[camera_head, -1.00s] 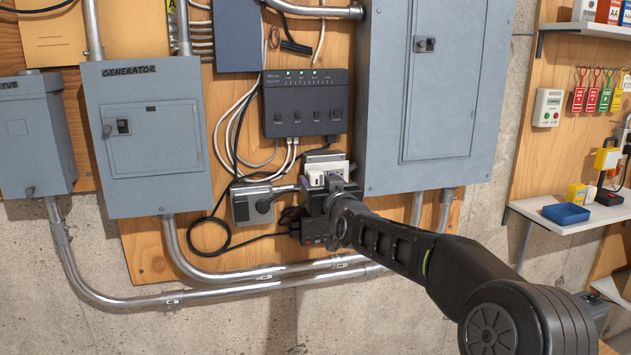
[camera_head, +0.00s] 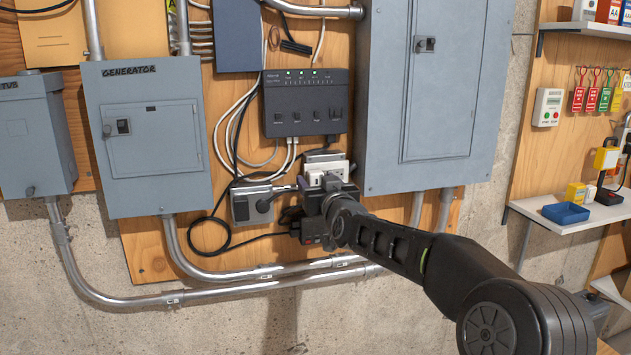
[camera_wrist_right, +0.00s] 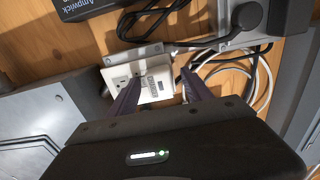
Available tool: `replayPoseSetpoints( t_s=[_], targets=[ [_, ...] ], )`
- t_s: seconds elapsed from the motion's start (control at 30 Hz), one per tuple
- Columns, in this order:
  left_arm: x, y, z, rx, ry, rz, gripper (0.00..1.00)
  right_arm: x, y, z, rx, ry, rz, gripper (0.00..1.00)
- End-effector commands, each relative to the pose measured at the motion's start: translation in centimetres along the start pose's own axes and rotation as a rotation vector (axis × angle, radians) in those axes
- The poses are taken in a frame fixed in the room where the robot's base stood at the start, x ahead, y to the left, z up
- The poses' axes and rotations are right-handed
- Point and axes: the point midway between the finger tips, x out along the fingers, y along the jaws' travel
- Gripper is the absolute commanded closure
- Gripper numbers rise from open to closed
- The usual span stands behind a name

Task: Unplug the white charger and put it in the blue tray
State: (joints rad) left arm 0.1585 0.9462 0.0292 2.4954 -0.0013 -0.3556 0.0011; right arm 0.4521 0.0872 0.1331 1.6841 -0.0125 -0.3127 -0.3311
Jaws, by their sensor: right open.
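The white charger (camera_wrist_right: 158,84) sits at a white outlet plate (camera_wrist_right: 117,76) in the right wrist view. In the head view the outlet area (camera_head: 324,168) is partly hidden behind my right gripper (camera_head: 328,186). In the right wrist view my right gripper (camera_wrist_right: 161,76) is open, with one finger on each side of the charger. I cannot tell whether the fingers touch it. The blue tray (camera_head: 566,213) lies on the white shelf at the right and looks empty. My left gripper is not in view.
A grey outlet box (camera_head: 252,203) with a black plug is left of the gripper. A black network box (camera_head: 305,103) hangs above, with loose cables at its left. A large grey panel (camera_head: 430,95) stands close at the right.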

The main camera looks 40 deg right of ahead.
Motion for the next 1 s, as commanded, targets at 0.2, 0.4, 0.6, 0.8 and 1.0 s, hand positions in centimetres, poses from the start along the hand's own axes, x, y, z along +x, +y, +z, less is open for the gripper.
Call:
replayPoseSetpoints(
  t_s=[0.2,0.4,0.6,0.8,1.0],
  targets=[
    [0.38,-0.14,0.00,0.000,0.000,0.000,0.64,-0.01,-0.02,0.00,0.000,0.001,0.000,0.42],
    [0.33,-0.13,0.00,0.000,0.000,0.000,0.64,-0.01,0.00,-0.04,0.000,0.001,0.000,0.42],
    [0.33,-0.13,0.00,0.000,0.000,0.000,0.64,-0.01,0.00,-0.03,0.000,0.001,0.000,0.57],
    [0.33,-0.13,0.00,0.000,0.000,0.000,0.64,-0.01,0.00,-0.02,0.000,0.000,0.000,0.73],
    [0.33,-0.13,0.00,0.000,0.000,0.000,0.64,0.00,0.00,-0.01,0.000,0.000,0.000,0.89]
  ],
)
